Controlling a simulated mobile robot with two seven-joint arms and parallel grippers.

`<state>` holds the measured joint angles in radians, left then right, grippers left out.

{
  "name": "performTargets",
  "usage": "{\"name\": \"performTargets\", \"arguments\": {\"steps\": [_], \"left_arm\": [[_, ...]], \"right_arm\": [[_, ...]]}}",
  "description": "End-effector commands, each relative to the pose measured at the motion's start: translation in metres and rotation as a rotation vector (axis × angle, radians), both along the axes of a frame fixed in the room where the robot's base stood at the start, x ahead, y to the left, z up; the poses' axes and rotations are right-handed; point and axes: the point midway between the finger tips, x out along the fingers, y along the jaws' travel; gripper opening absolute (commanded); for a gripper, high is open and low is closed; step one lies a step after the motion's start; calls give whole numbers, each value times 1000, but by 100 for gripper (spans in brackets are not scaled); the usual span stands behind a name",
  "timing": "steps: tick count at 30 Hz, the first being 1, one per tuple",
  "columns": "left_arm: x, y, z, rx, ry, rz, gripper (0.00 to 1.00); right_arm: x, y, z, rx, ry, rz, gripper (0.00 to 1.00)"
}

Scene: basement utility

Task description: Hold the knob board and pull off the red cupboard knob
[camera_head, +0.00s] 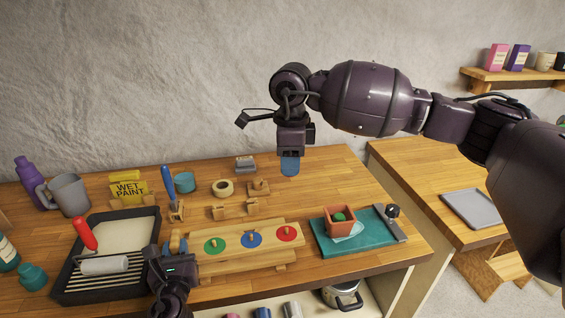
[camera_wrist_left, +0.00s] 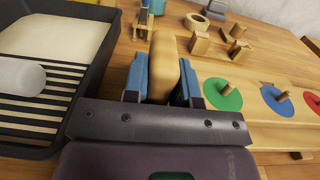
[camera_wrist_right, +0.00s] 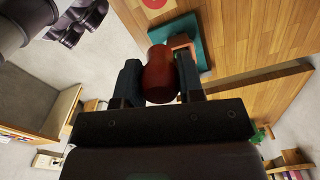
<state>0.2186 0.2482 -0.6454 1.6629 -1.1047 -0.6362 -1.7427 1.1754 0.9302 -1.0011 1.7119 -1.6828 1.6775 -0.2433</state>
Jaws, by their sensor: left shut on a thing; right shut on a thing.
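The wooden knob board (camera_head: 215,264) lies on the workbench with a green, a blue and a red disc (camera_head: 287,234), each with a small wooden peg. My left gripper (camera_head: 177,250) is shut on the board's rounded wooden grip (camera_wrist_left: 164,65) at its left end. My right gripper (camera_head: 290,168) is raised in the air above the back of the bench, apart from the board. In the right wrist view it is shut on the dark red knob (camera_wrist_right: 160,75). The knob cannot be made out in the head view.
Left of the board is a black paint tray (camera_head: 67,287) with a red-handled roller (camera_head: 104,265). Wooden blocks and a tape roll (camera_head: 222,187) stand behind.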

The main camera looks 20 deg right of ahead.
Motion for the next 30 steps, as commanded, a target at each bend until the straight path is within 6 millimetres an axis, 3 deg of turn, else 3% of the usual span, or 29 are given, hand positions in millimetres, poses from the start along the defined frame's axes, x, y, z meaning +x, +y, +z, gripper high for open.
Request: {"name": "performTargets", "arguments": {"steps": [10,11,16,25,30], "left_arm": [[0,-1,0,0,1,-1,0],[0,-1,0,0,1,-1,28],[0,0,0,0,0,-1,54],[-1,0,0,0,0,0,55],[-15,1,-1,-1,1,-1,55]], "right_arm": [[0,-2,0,0,0,0,13],[0,-2,0,0,0,0,13],[0,-2,0,0,0,0,13],[0,-2,0,0,-1,0,13],[0,-2,0,0,-1,0,13]]}}
